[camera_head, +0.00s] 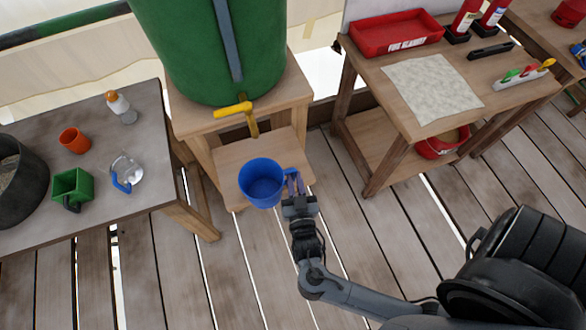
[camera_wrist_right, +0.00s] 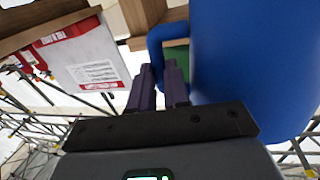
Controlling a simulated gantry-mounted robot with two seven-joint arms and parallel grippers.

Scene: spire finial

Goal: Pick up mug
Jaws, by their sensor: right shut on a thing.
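A blue mug (camera_head: 261,184) appears over the low wooden step (camera_head: 230,152) below the yellow tap (camera_head: 236,110) in the head view. Its open top faces me, and it looks empty. My right gripper (camera_head: 295,184) is shut on the mug's handle, at the mug's right side. In the right wrist view the mug (camera_wrist_right: 255,60) fills the right side, and the purple fingers of the gripper (camera_wrist_right: 160,75) are at its handle (camera_wrist_right: 158,42). I cannot tell whether the mug touches the step. My left gripper is not in view.
A large green barrel (camera_head: 205,45) stands behind the mug. The left table (camera_head: 140,190) holds an orange cup (camera_head: 74,140), a green mug (camera_head: 72,188), a clear mug (camera_head: 126,173) and a bottle (camera_head: 120,106). The right bench holds a red tray (camera_head: 396,33) and a cloth (camera_head: 432,92).

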